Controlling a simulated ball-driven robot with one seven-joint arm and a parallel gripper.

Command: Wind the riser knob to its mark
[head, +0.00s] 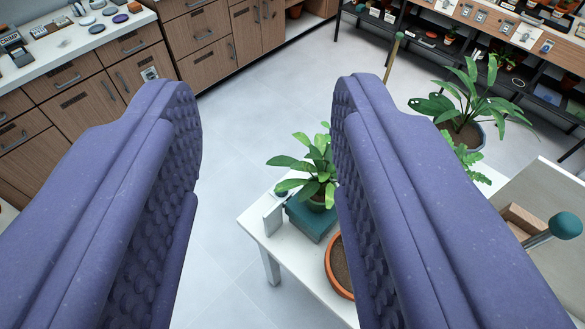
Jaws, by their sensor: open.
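My gripper (268,100) is open and empty, its two purple padded fingers wide apart over the floor and the near table. Between the fingers, beyond and below them, a teal block (312,222), perhaps the riser, stands on a white table (262,240) and bears a potted leafy plant (312,172). A small dark round part (281,194) shows at the block's left, above a pale upright plate (272,220). I cannot tell if it is the riser knob. A teal ball-ended rod (565,226) stands at the far right. No mark can be made out.
A terracotta pot (340,262) of soil is partly hidden behind the right finger. A larger potted plant (463,110) stands behind at right. Wooden cabinets (80,88) line the left, and shelves (430,50) the back right. The grey floor (265,95) between is clear.

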